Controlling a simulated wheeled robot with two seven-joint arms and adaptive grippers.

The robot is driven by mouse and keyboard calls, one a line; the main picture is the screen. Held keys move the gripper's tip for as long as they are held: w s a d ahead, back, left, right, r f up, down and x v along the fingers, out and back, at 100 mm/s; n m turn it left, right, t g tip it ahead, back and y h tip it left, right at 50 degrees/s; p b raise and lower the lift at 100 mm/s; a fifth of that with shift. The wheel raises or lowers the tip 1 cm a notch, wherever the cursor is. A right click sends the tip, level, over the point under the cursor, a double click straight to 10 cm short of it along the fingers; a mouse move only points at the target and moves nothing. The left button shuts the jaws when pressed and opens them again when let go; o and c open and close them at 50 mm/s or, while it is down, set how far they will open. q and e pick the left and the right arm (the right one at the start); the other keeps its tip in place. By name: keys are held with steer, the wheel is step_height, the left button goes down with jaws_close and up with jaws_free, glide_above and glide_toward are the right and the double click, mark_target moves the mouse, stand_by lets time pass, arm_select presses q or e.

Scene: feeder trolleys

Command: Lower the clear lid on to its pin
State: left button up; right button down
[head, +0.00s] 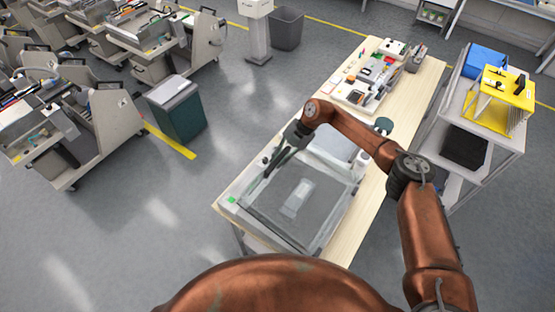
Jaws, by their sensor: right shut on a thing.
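The clear lid (266,207) is a see-through grey panel with dark edges, over a light-coloured machine (230,202) on the near part of the wooden table. A pale block shows through its middle. My right gripper (268,170) is at the lid's far left edge, shut on it, with its fingers pointing down and left. How far the lid is tilted or raised is hard to tell from above. I cannot make out the pin. My left gripper is not in view.
The wooden table (408,98) carries a tray of small parts (350,94) at its far end and a dark green round item (384,125). A shelf trolley (508,138) with a yellow rack stands right. Feeder trolleys and a dark green bin (180,115) stand left, with clear floor between.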

steer(key=c, duration=1.8)
jaws_free()
steer(key=shift+c, duration=0.2)
steer(key=shift+d+r, duration=0.1)
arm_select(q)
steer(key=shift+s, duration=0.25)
arm_select(e)
steer(key=v, duration=1.1)
steer(key=shift+d+r, duration=0.25)
steer(key=shift+r, duration=0.1)
